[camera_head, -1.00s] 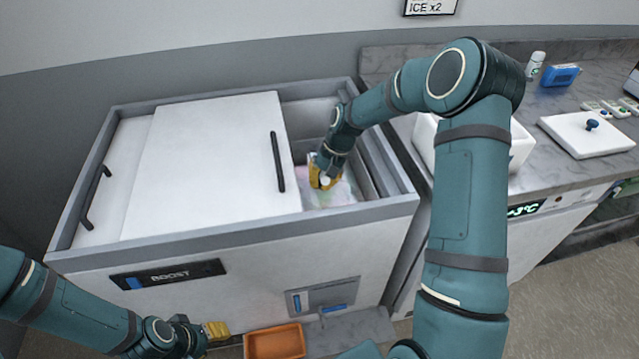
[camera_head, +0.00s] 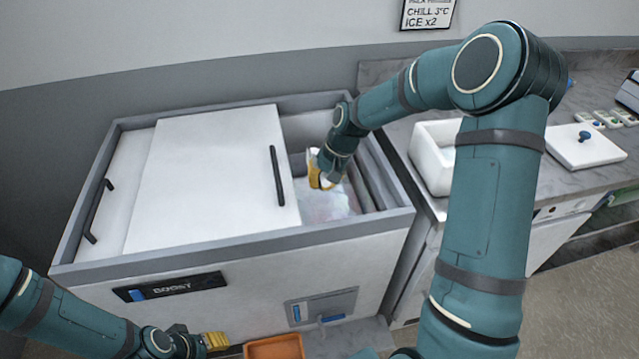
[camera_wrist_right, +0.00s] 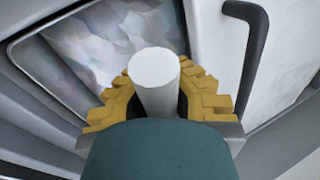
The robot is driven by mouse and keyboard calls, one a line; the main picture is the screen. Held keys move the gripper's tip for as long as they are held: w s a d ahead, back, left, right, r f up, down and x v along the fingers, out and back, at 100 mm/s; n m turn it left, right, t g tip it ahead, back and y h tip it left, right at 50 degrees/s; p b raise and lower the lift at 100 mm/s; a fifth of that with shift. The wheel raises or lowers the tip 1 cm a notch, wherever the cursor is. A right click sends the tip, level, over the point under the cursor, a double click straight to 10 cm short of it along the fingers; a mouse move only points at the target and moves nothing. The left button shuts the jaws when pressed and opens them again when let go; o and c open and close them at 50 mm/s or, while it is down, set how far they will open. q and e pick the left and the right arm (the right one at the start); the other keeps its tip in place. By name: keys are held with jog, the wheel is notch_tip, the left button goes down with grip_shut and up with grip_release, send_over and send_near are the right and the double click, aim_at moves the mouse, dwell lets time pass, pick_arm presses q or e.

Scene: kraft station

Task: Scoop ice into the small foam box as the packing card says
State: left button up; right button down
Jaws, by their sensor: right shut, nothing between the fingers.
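The packing card (camera_head: 428,12) on the wall reads "CHILL 3°C" and "ICE x2"; its top is cut off. The small foam box (camera_head: 432,172), white and open, stands on the counter, partly hidden by my right arm. Ice (camera_head: 330,207) lies in the open right part of the chest freezer (camera_head: 240,243). My right gripper (camera_head: 322,172) is shut, low in that opening above the ice. In the right wrist view, a white cylinder (camera_wrist_right: 154,70) shows between its yellow fingers (camera_wrist_right: 155,95); I cannot tell what it belongs to. My left gripper (camera_head: 216,341) is at the lower left, its opening unclear.
The white sliding lid (camera_head: 205,180) with a black handle covers the freezer's middle. The freezer's rim surrounds my right gripper. A white lid with a blue knob (camera_head: 585,147) lies on the counter at right. An orange tray (camera_head: 274,348) is below the freezer front.

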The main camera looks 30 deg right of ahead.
aim_at(321, 174)
jog(key=shift+t, duration=0.4)
jog(key=shift+s+a+r+p, duration=0.1)
jog(key=shift+s+r+p, duration=0.1)
jog(key=shift+r, duration=0.6)
jog(key=shift+s+r+p, duration=0.15)
jog(key=shift+r+p, duration=0.05)
jog(key=shift+r, duration=0.55)
jog(key=shift+s+a+r+p, duration=0.1)
jog(key=shift+s+r+p, duration=0.1)
jog(key=shift+r, duration=0.6)
